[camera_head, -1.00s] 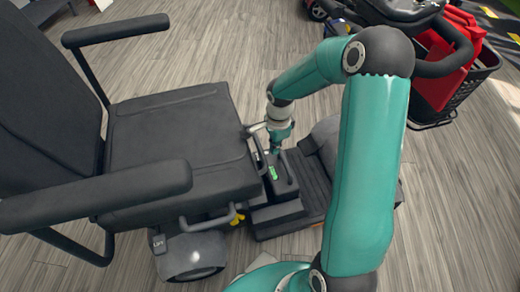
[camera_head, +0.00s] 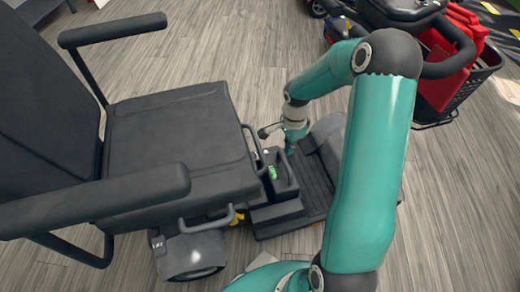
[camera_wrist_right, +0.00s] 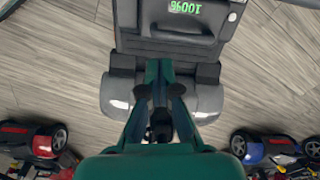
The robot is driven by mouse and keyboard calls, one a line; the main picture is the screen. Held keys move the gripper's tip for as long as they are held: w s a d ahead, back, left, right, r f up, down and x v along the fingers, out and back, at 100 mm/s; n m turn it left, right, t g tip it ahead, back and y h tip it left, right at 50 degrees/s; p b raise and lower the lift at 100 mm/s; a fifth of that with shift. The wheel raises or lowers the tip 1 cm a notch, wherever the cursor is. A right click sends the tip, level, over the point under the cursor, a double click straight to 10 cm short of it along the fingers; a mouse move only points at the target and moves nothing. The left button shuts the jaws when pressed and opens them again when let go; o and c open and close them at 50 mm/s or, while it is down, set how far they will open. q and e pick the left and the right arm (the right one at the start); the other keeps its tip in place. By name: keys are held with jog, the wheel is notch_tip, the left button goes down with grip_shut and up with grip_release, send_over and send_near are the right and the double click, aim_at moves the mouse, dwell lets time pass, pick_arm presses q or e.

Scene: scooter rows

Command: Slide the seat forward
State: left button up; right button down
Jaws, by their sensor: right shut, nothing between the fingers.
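The seat (camera_head: 175,130) is a black padded scooter seat at the left of the head view, with a grey bar (camera_head: 256,150) at its front edge. My right gripper (camera_head: 290,150) is shut and empty. It points down just right of that bar, apart from it, over the footwell side of the battery box. In the right wrist view my right gripper (camera_wrist_right: 159,70) shows its teal fingers in front of the battery box. A second grey, curved bar (camera_head: 207,222) sits at the seat's near side, with yellow beside it. My left gripper is out of view.
The black battery box (camera_head: 284,178) has a green display, which also shows in the wrist view (camera_wrist_right: 185,8). Several small scooters (camera_wrist_right: 275,147) show in the wrist view.

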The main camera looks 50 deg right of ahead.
jog(key=shift+w+a, duration=0.1)
dwell(0.4)
jog(key=shift+w+a+b, duration=0.2)
jog(key=shift+a+b, duration=0.1)
jog(key=shift+b, duration=0.05)
notch_tip(320, 180, up, 17)
jog(key=p, duration=1.1)
dwell(0.5)
dwell(0.4)
